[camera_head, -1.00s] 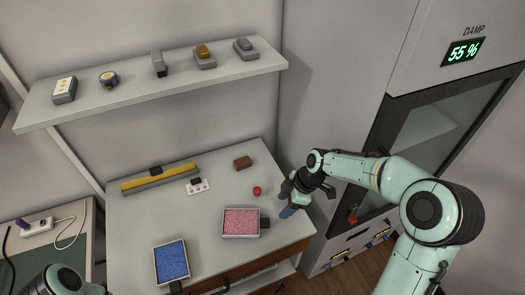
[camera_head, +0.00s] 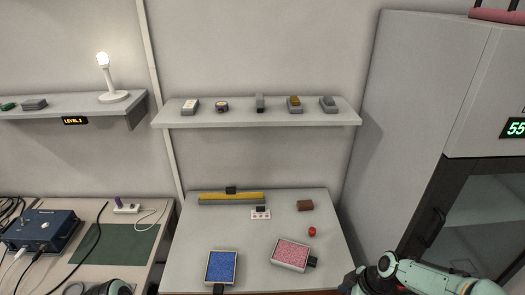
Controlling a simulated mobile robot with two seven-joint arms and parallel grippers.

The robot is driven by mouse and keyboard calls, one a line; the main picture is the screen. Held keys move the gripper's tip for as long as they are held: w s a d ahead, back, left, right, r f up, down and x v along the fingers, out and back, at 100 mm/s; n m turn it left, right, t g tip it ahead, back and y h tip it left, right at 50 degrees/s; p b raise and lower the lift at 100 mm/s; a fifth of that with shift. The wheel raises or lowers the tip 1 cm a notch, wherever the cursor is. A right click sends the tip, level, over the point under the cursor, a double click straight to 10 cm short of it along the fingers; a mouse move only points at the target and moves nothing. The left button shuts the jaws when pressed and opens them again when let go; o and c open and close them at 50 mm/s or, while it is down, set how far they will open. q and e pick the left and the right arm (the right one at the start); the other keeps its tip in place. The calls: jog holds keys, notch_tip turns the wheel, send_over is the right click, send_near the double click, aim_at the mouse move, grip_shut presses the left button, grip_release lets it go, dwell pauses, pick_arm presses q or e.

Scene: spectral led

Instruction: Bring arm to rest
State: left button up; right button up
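My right arm comes in low at the bottom right. My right gripper (camera_head: 350,283) is a dark shape at the bottom edge, beside the front right corner of the table. It is partly cut off, and I cannot tell whether its fingers are open or shut. Of my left arm only a small pale green link shows at the bottom edge, left of the table; its gripper is out of view.
The table (camera_head: 185,262) holds a blue tray (camera_head: 221,267), a pink tray (camera_head: 290,254), a red ball (camera_head: 312,231), a brown block (camera_head: 305,205) and a yellow bar (camera_head: 232,198). A shelf (camera_head: 340,119) hangs above. A cabinet (camera_head: 412,110) stands right; a bench with a blue box (camera_head: 40,230) stands left.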

jog(key=s+a+f+m+g, duration=0.1)
jog(key=s+a+f+m, duration=0.35)
jog(key=f, duration=0.45)
jog(key=s+a+f+m, duration=0.3)
jog(key=a+f+m, duration=0.15)
jog(key=f, duration=0.45)
pick_arm(q)
jog(key=shift+w+f, duration=0.1)
jog(key=shift+w, duration=0.35)
pick_arm(e)
jog(key=s+a+f+m+g, duration=0.1)
jog(key=s+f+m, duration=0.6)
jog(key=s, duration=0.6)
jog(key=shift+s+f+h, duration=0.15)
jog(key=shift+f+h, duration=0.15)
jog(key=shift+f, duration=0.15)
jog(key=shift+a, duration=0.1)
